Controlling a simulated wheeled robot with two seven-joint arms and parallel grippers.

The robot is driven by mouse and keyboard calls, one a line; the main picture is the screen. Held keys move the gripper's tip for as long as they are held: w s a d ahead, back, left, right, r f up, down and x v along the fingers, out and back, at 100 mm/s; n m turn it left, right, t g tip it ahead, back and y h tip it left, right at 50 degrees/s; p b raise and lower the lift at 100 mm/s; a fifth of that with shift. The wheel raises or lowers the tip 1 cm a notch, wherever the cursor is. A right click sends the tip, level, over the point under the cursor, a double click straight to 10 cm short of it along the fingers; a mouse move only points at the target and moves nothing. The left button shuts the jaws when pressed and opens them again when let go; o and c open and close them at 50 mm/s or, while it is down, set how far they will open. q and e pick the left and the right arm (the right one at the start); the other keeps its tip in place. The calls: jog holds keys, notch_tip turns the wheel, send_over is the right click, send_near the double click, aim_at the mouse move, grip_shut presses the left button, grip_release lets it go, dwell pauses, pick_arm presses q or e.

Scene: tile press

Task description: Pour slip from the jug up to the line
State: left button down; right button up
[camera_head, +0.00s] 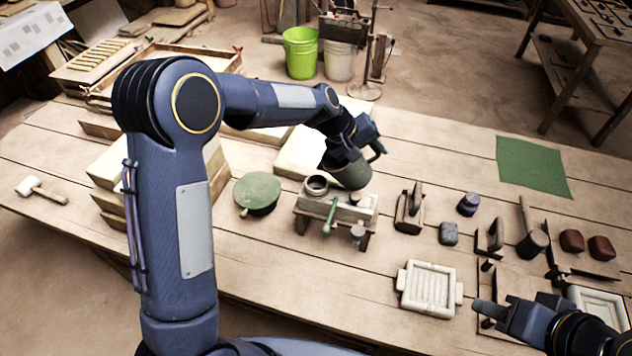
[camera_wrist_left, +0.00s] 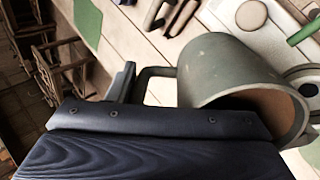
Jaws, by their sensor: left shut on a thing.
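The grey-green jug (camera_head: 349,174) is held tilted by my left gripper (camera_head: 366,146), above and beside a pale block on a small wooden stand (camera_head: 336,208). The block has a round dark-mouthed cup (camera_head: 317,185) at its left end. In the left wrist view, the jug (camera_wrist_left: 225,68) has its handle at the gripper and its mouth faces lower right, showing brown inside. No falling stream can be made out. The fill line cannot be made out. My right gripper (camera_head: 484,309) is low at the right, above the table; its jaw gap is unclear.
A green-lidded round pot (camera_head: 257,191) stands left of the stand, and a green-handled lever (camera_head: 330,216) sticks out in front. A white ribbed mould (camera_head: 430,288), a wooden tool (camera_head: 410,208) and several small items lie to the right. A green mat (camera_head: 532,165) lies behind them.

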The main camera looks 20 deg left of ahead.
pick_arm(q)
jog(key=shift+s+d+f, duration=0.25)
jog(key=shift+s+f, duration=0.15)
jog(key=shift+f, duration=0.2)
jog(key=shift+b, duration=0.35)
jog(key=shift+r, duration=0.15)
jog(key=shift+r+h+b, duration=0.15)
jog(key=shift+h+b, duration=0.15)
jog(key=shift+b, duration=0.1)
jog(key=shift+a+r+b, duration=0.1)
jog(key=shift+a+b, duration=0.05)
jog(key=shift+b, duration=0.4)
jog(key=shift+a+r+b, duration=0.15)
jog(key=shift+b, duration=0.2)
dwell(0.5)
jog(key=shift+a+r+h+b, duration=0.1)
jog(key=shift+h+b, duration=0.2)
jog(key=shift+b, duration=0.05)
